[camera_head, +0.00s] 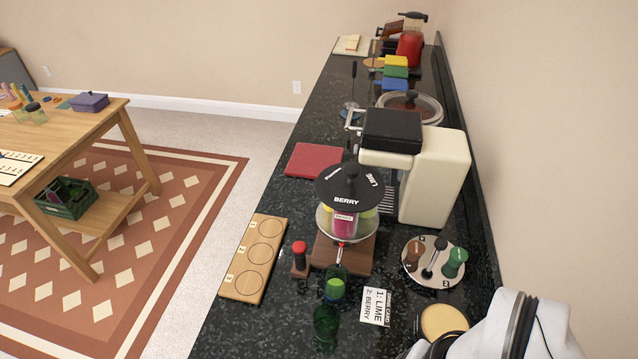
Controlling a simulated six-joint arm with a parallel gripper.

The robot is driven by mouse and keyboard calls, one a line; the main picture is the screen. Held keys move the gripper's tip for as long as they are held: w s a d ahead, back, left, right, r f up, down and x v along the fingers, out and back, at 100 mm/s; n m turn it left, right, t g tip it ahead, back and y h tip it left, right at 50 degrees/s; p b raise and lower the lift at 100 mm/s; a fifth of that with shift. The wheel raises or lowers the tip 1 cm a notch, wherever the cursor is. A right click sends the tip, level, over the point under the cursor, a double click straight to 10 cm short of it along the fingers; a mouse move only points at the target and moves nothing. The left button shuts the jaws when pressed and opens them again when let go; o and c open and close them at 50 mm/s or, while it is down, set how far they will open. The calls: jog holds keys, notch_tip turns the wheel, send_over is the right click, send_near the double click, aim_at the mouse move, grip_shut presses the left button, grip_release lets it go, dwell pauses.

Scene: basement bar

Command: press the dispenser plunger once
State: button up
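The dispenser stands on the dark counter with a black round top (349,187) marked BERRY and LIME. Under the top is a clear bowl (343,222) with coloured containers, a pink one facing front. It sits on a brown wooden base (343,258). A dark post with a red cap (299,249) stands upright on a small block at the base's left; it looks like the plunger. A small red-tipped spout (341,246) shows at the front. A green cup (335,287) is in front of the base. My gripper is not in view; only my white arm shows at lower right.
A dark green glass (326,324) and a recipe card (375,306) lie in front. A wooden board with three circles (253,259) is left. A round tray with knobs (434,282) and a cream machine (438,180) are right. A red mat (314,160) lies behind.

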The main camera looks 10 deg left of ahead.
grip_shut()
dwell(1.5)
